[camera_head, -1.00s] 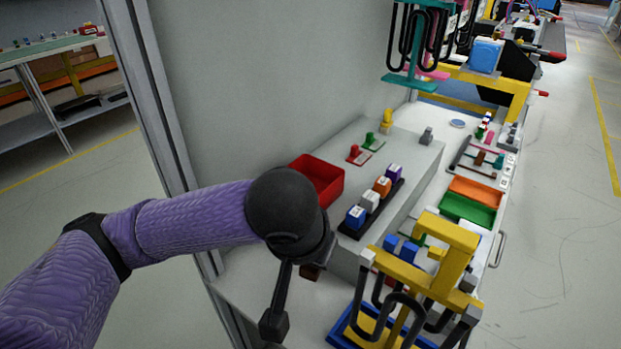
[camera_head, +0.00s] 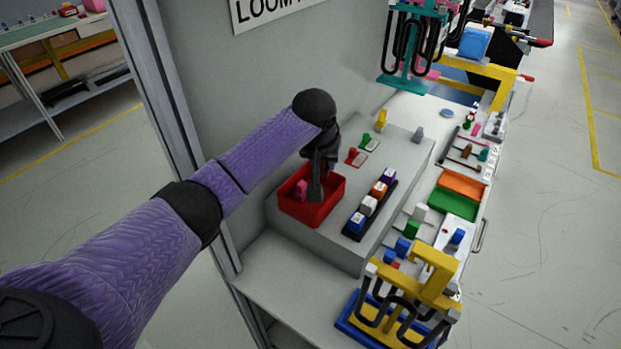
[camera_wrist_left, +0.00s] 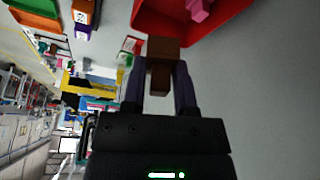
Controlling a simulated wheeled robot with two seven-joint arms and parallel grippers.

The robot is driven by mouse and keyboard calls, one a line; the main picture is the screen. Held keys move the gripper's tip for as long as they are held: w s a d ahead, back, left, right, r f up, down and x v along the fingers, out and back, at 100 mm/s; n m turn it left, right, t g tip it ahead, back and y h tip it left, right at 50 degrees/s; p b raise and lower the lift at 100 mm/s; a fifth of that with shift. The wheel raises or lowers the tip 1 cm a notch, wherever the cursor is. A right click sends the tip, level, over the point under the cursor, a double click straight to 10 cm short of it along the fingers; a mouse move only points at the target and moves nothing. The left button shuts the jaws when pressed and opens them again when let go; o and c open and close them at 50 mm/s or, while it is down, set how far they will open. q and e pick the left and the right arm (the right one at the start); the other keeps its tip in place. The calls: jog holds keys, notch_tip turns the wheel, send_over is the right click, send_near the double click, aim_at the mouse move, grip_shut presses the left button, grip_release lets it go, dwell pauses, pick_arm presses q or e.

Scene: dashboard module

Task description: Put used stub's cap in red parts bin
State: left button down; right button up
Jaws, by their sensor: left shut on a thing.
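The red parts bin (camera_head: 325,216) sits at the left end of the grey raised ledge, against the wall panel. The held piece is hidden in the head view. Whether it is above the rim or inside is unclear. My right gripper is not in view.
A pink piece (camera_head: 301,190) lies in the red bin. A dark rack (camera_head: 372,208) of several coloured blocks stands to its right. Red and green stamp-like pieces (camera_head: 353,157) stand behind. A yellow stand (camera_head: 428,268) is at front right. The lower shelf (camera_head: 290,290) in front is mostly clear.

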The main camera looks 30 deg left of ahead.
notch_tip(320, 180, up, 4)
jog(key=p, duration=0.3)
pick_arm(q)
jog(key=a+f+b, duration=0.1)
jog(key=f+b, duration=0.1)
jog(key=a+f+b, duration=0.1)
jog(key=f+b, duration=0.2)
jog(key=a+f+b, duration=0.1)
jog(key=f+b, duration=0.1)
jog(key=f, duration=0.1)
jog(key=shift+w+f+b, duration=0.1)
jog(key=shift+f+b, duration=0.15)
jog(key=shift+b, duration=0.15)
jog(key=shift+r, duration=0.2)
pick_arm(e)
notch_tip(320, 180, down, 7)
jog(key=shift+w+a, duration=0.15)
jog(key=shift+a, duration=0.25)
pick_arm(q)
jog(key=shift+c, duration=1.6)
grip_release()
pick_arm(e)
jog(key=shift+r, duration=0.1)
pick_arm(q)
jog(key=shift+r, duration=0.15)
